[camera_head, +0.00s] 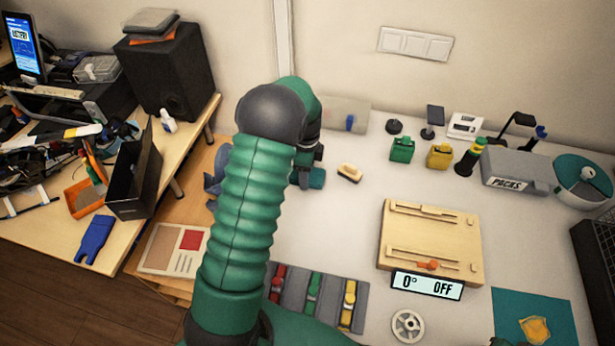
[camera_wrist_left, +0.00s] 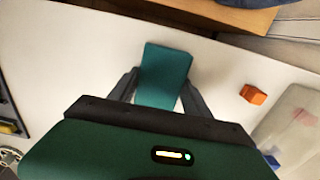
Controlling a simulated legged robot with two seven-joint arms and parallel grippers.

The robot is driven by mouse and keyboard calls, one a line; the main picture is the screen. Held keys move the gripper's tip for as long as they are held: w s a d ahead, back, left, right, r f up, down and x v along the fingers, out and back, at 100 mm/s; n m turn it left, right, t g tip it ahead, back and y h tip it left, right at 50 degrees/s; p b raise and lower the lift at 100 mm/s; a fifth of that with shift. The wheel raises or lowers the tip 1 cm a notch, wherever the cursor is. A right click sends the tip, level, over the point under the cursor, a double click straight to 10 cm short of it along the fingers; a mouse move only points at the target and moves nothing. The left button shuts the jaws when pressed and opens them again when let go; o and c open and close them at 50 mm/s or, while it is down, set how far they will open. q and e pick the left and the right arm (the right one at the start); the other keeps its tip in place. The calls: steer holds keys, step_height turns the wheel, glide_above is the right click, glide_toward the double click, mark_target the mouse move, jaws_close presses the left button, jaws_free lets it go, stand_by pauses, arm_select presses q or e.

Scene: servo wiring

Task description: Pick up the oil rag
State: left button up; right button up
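My left gripper (camera_wrist_left: 163,80) points down over the bench. In the left wrist view its two fingers are spread, one on each side of a flat teal rectangular piece (camera_wrist_left: 165,68). Whether they touch it is unclear. In the head view the left arm hides most of the gripper, and part of the teal piece (camera_head: 317,179) shows beside it. At the lower right a larger teal sheet (camera_head: 508,303) lies under a yellow patch (camera_head: 534,328). I cannot tell for certain which of these is the oil rag. My right gripper is not clearly seen.
An orange block (camera_wrist_left: 253,94) lies near the left gripper. A yellow sponge-like block (camera_head: 349,173) is to its right in the head view. A wooden board (camera_head: 430,228), a tray of coloured parts (camera_head: 330,302) and a white wheel (camera_head: 408,325) occupy the front bench.

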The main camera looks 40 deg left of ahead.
arm_select(q)
steer(key=shift+a+f, duration=0.1)
steer(key=shift+a, duration=0.05)
steer(key=shift+c, duration=1.2)
steer(key=shift+d, duration=0.2)
steer(key=c, duration=0.4)
steer(key=shift+d, duration=0.35)
steer(key=shift+c, duration=0.2)
steer(key=shift+r, duration=0.5)
step_height(320, 180, up, 3)
steer(key=shift+s+a+f, duration=0.1)
steer(key=s+d, duration=0.2)
steer(key=d, duration=0.2)
steer(key=s+d+r, duration=0.1)
steer(key=s+d, duration=0.2)
steer(key=d, duration=0.2)
steer(key=s+d, duration=0.3)
steer(key=d, duration=0.1)
steer(key=shift+d+r, duration=0.25)
steer(key=shift+d, duration=0.05)
steer(key=shift+w, duration=0.1)
